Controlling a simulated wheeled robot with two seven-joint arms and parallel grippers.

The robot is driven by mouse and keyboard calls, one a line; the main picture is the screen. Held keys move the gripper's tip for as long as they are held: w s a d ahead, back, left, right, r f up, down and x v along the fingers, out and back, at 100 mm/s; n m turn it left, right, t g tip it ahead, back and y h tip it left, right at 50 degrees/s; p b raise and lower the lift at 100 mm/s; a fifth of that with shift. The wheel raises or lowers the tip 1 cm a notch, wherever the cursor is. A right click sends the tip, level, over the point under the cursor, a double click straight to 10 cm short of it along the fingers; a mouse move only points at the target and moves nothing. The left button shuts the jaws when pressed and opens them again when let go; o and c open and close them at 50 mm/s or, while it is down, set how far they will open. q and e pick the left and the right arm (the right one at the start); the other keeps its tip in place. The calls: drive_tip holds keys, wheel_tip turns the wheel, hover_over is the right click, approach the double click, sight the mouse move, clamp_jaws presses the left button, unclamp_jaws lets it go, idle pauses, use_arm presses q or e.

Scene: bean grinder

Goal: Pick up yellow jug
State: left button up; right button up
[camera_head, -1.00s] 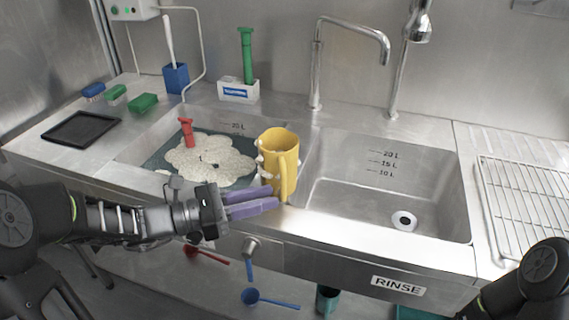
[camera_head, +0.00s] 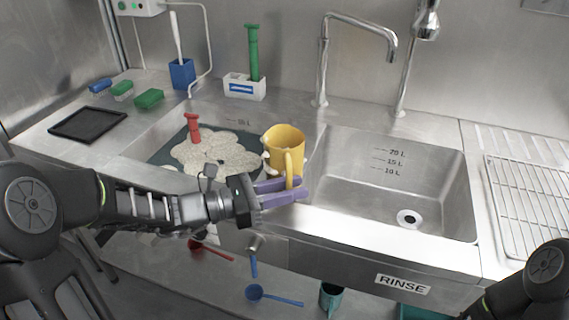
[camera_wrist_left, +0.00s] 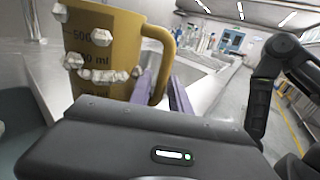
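The yellow jug (camera_head: 284,146) stands upright at the front ledge between the two sinks, with white lumps on its side. Its handle (camera_head: 291,167) faces the front. My left gripper (camera_head: 300,188) is at the handle, with its purple fingers still apart and the lower handle between them. In the left wrist view the jug (camera_wrist_left: 100,50) fills the upper left, with volume marks on it. The handle (camera_wrist_left: 163,62) shows there between the fingertips (camera_wrist_left: 162,88), with a gap on the right side. The right gripper is out of view; only part of my right arm shows.
The left sink holds foamy water and a red-handled tool (camera_head: 193,130). The rinse sink (camera_head: 385,190) is empty. A wire rack (camera_head: 525,200) lies at the right. Brushes and a black tray (camera_head: 87,124) are at the left; two taps stand behind.

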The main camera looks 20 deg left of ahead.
use_arm(q)
drive_tip(key=x, duration=0.2)
drive_tip(key=shift+w+d, duration=0.15)
drive_tip(key=shift+d, duration=0.1)
drive_tip(key=shift+c, duration=0.2)
clamp_jaws()
idle(1.4)
